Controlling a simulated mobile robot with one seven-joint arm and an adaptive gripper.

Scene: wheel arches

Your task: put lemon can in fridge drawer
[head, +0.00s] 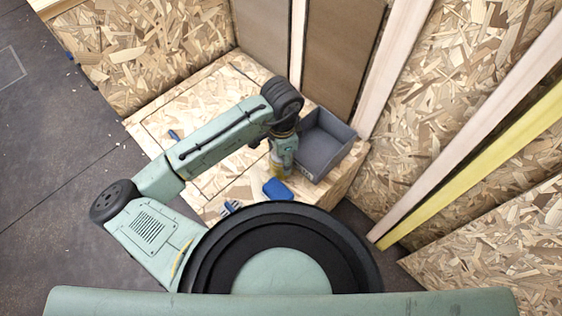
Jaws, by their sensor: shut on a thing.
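My gripper (282,160) points down over the plywood-like chipboard surface, just left of the grey drawer. It is shut on a yellow thing, which looks like the lemon can (277,171). The can is mostly hidden by the gripper, and I cannot tell whether it touches the surface. The fridge drawer (337,166) appears to be the open-topped grey box at the right end of the chipboard. Its visible inside looks empty, and its left part is hidden by my wrist.
A blue object (278,189) lies just in front of the gripper. A blue-and-white item (231,207) is near the front edge, partly beside my base. A small blue item (174,135) lies at the left. Chipboard walls and wooden posts (408,60) close off the back and right.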

